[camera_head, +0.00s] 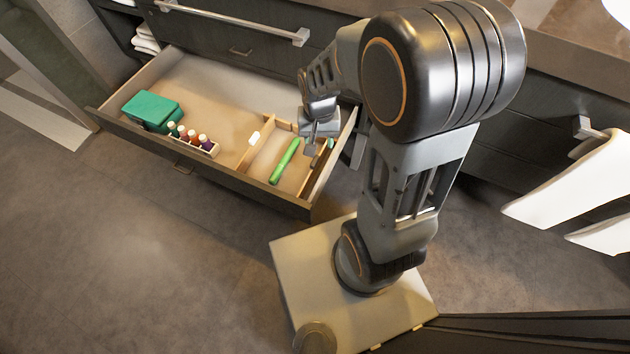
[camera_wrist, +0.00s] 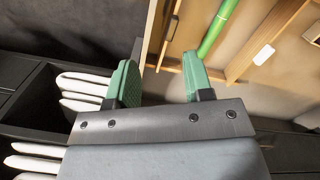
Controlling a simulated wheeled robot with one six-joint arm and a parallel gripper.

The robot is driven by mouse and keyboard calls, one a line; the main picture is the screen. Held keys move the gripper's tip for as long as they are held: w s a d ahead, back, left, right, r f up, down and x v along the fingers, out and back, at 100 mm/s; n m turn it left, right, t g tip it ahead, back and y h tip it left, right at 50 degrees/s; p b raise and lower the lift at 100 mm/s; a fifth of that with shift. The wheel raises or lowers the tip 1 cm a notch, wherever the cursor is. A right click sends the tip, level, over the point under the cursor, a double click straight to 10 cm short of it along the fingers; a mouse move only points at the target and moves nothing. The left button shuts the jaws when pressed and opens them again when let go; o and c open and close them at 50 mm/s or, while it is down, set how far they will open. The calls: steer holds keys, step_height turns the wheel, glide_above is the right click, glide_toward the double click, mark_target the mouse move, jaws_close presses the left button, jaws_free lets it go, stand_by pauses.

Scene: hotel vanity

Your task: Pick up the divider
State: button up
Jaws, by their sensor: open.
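The open drawer (camera_head: 152,76) has thin wooden dividers in its right part. One divider (camera_head: 244,158) runs front to back left of a bright green tube (camera_head: 284,162); it also shows in the wrist view (camera_wrist: 262,42). Another divider (camera_head: 319,168) stands right of the tube, near the drawer's right wall, and partly shows in the wrist view (camera_wrist: 175,30). I cannot tell which divider is meant. My gripper (camera_head: 314,150) is over the drawer's right end. In the wrist view its green fingertips (camera_wrist: 158,80) are apart, with nothing held between them.
A teal box (camera_head: 152,110) and a rack of several small bottles (camera_head: 193,138) sit in the drawer's left part. A small white item (camera_head: 254,138) lies by the left divider. White towels (camera_head: 580,185) hang at the right.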

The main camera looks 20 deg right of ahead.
steer(key=m+b, duration=0.1)
steer(key=b, duration=0.1)
glide_above(315, 160)
steer(key=s, duration=0.2)
step_height(315, 160, down, 5)
steer(key=f+m+b, duration=0.1)
steer(key=f, duration=0.3)
steer(key=w+f+m+b, duration=0.1)
steer(key=f+b, duration=0.1)
steer(key=f, duration=0.2)
steer(key=w+f+m+b, duration=0.1)
steer(key=f, duration=0.4)
steer(key=shift+m+t+b, duration=0.3)
steer(key=shift+m, duration=0.1)
steer(key=shift+c, duration=0.3)
jaws_close()
